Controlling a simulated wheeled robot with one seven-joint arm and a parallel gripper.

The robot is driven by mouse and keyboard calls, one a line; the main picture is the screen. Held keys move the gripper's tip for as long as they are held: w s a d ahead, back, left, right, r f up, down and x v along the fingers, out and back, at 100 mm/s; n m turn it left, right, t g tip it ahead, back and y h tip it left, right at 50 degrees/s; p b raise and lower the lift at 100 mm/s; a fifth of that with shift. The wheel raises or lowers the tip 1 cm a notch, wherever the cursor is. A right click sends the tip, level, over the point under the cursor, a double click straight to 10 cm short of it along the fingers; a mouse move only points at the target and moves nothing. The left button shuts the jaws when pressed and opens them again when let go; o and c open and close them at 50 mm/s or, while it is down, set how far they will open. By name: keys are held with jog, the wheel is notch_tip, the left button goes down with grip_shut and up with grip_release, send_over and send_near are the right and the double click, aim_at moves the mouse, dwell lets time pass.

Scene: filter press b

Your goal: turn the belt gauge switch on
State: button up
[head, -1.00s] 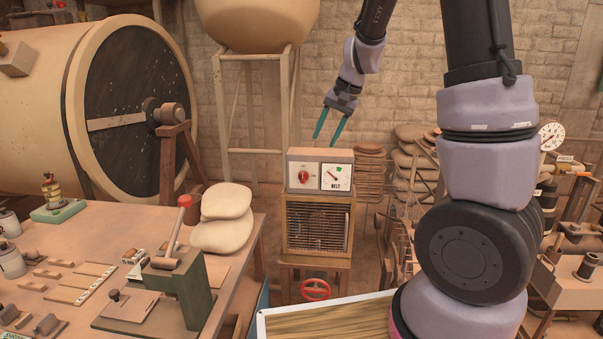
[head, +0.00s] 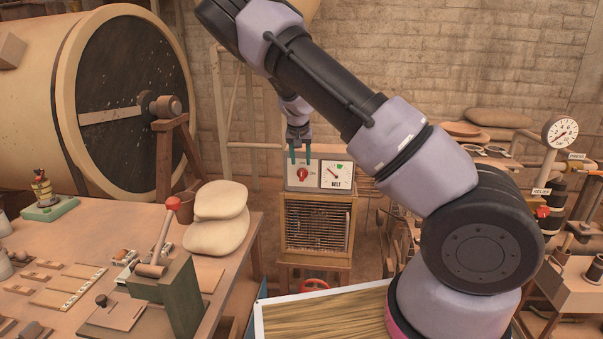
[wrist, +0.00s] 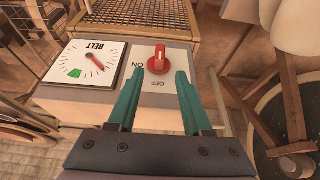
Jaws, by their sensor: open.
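The belt gauge box (head: 318,174) stands on a wooden cabinet in the middle of the head view. Its front carries a white dial (head: 336,175) marked BELT and a red rotary switch (head: 302,174). In the wrist view the switch (wrist: 160,61) has ON and OFF lettering beside it, and the dial (wrist: 85,62) shows a red needle and a green patch. My gripper (head: 300,157) is open, with teal fingers at the box. In the wrist view its fingertips (wrist: 158,76) lie on either side of the switch's near end; contact cannot be told.
A wooden bench (head: 110,240) with a red-knobbed lever (head: 172,204) and pale sacks (head: 218,217) stands left of the box. A large drum (head: 120,100) is behind it. A pressure gauge (head: 562,133) and pipes are at the right.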

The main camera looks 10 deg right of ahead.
aim_at(302, 171)
jog(key=x, duration=0.7)
jog(key=shift+s, duration=0.1)
grip_shut()
